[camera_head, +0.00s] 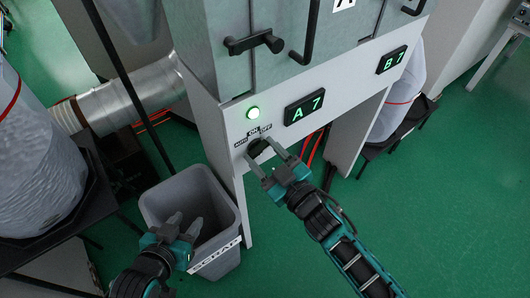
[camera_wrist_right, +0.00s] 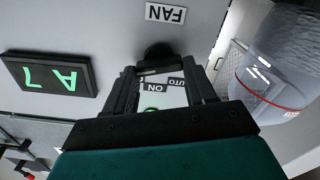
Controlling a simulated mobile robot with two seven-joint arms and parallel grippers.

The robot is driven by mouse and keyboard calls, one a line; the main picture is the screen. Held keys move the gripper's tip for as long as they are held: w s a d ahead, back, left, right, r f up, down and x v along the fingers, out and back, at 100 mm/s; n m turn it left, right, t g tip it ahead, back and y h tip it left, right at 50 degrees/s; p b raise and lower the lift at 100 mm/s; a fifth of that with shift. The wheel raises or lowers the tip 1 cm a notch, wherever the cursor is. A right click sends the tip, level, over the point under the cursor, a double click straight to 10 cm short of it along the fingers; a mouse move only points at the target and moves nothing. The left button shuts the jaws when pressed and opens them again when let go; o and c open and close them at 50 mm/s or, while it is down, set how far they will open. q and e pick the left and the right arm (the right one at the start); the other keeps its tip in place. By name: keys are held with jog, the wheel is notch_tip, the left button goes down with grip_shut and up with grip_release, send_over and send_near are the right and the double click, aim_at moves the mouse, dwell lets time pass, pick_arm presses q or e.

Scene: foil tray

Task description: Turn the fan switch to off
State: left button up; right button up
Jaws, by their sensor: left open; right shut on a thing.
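The fan switch (camera_head: 257,148) is a black knob on the front panel, below small labels AUTO, ON and OFF. My right gripper (camera_head: 260,156) has its fingers on either side of the knob and is shut on it. In the right wrist view the knob (camera_wrist_right: 158,54) shows beyond the fingertips (camera_wrist_right: 160,78), near an upside-down FAN label (camera_wrist_right: 165,13); AUTO and ON show between the fingers. I cannot tell which label the knob points to. My left gripper (camera_head: 184,222) is open and empty, over the grey scrap bin.
A lit green lamp (camera_head: 253,113) sits above the switch, beside the A7 display (camera_head: 304,107). The B7 display (camera_head: 392,60) is further right. The grey scrap bin (camera_head: 215,262) stands below the panel. A silver duct (camera_head: 130,92) is at left. Green floor is open at right.

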jog(key=n, duration=0.5)
jog(key=shift+s+a+f, duration=0.1)
jog(key=shift+f, duration=0.05)
jog(key=shift+n, duration=0.3)
dwell(0.3)
jog(key=o, duration=1)
jog(key=shift+o, duration=0.2)
jog(key=shift+s, duration=0.1)
jog(key=v, duration=1.2)
jog(key=shift+s+d, duration=0.25)
jog(key=shift+s, duration=0.05)
